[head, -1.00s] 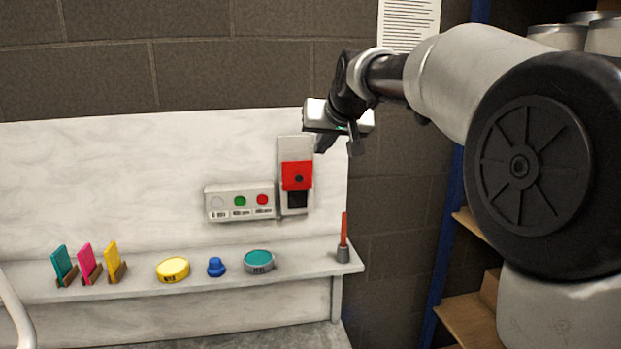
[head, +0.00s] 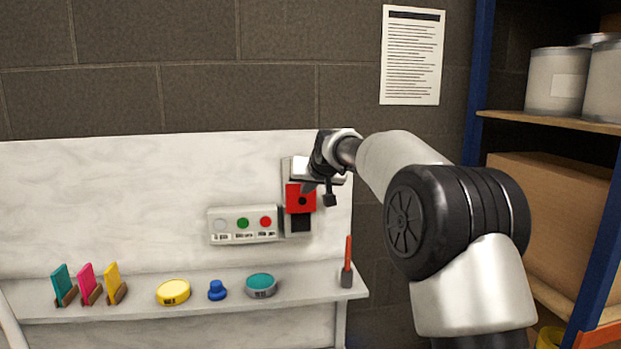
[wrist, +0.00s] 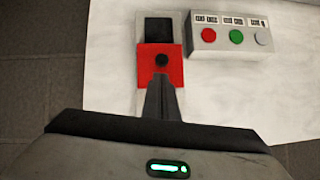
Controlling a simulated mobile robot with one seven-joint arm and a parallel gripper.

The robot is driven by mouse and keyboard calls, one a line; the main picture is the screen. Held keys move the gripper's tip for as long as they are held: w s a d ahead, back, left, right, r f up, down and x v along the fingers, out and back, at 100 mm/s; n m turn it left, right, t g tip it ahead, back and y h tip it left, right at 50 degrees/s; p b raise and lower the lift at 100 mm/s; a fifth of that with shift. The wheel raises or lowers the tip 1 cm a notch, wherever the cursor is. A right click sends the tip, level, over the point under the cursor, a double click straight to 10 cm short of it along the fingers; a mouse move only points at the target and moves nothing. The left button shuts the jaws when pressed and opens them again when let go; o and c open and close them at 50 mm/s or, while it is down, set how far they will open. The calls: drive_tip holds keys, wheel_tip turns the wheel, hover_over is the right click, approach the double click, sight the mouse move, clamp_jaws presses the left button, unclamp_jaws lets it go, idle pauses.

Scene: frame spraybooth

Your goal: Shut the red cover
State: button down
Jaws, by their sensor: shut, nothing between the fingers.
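The red cover (head: 299,203) is on a grey upright plate (head: 286,219) at the right of the white wall panel. It has a black knob at its middle. A dark opening (head: 301,223) shows uncovered just below it. In the wrist view, which is upside down, the red cover (wrist: 147,68) has the dark opening (wrist: 158,30) above it. My gripper (head: 307,187) is at the top part of the cover, with its fingers together and empty. In the wrist view, the fingers (wrist: 161,80) overlap the cover near its knob. I cannot tell whether they touch it.
A button box (head: 242,236) with grey, green and red buttons sits just left of the plate. The shelf (head: 325,291) below carries coloured cards, a yellow disc (head: 173,292), a blue knob (head: 217,290), a teal disc (head: 261,285) and a red-handled tool (head: 347,262).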

drive_tip(key=shift+w+a+f, duration=0.1)
drive_tip(key=shift+a+f, duration=0.05)
drive_tip(key=shift+f, duration=0.45)
wheel_tip(320, 180, down, 9)
drive_tip(key=b, duration=0.5)
